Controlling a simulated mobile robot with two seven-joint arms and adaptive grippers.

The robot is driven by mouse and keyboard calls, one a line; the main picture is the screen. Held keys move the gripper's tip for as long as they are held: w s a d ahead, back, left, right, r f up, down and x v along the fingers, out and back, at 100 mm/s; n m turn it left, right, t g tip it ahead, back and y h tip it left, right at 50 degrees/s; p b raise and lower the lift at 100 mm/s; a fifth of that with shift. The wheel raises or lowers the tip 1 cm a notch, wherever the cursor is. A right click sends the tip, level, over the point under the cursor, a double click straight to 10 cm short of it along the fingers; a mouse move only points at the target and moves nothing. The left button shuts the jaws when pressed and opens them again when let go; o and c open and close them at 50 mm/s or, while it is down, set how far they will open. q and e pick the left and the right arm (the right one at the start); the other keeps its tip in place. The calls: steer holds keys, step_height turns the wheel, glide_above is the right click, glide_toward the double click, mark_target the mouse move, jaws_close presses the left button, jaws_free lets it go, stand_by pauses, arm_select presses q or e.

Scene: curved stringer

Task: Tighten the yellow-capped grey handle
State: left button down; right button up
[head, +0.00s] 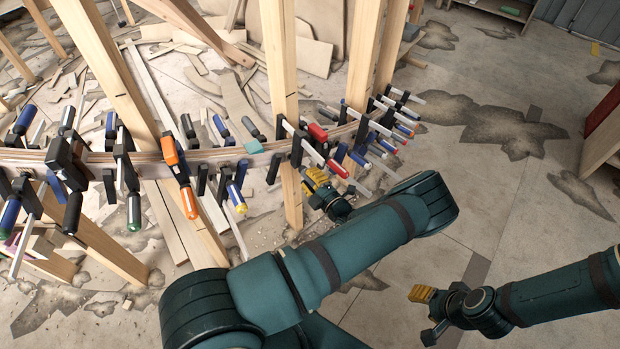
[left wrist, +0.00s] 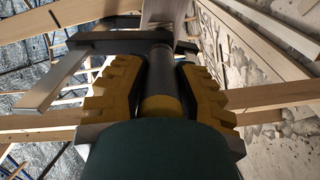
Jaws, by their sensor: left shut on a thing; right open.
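The yellow-capped grey handle (left wrist: 158,78) is in the left wrist view, a dark cylinder with a yellow end (left wrist: 160,106) facing the camera. My left gripper (left wrist: 157,85) is shut on it, with one ridged yellow finger on each side. A flat metal clamp bar (left wrist: 60,80) runs beside it at left. In the head view my left gripper (head: 317,179) is just below the right part of the curved stringer (head: 150,168), and the held handle cannot be made out there. My right gripper (head: 424,296) is open and empty over the floor at lower right.
Several clamps line the stringer, among them an orange one (head: 170,152), a red-handled one (head: 318,133) and a blue handle with a yellow cap (head: 236,194). Wooden posts (head: 280,60) rise through it. Scrap wood lies behind. Floor at right is mostly clear.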

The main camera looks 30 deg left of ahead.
arm_select(q)
steer(key=shift+r, duration=0.1)
steer(key=c, duration=0.7)
jaws_free()
steer(key=shift+a, duration=0.1)
steer(key=v, duration=1.2)
steer(key=shift+s, duration=0.1)
steer(key=shift+v, duration=1.9)
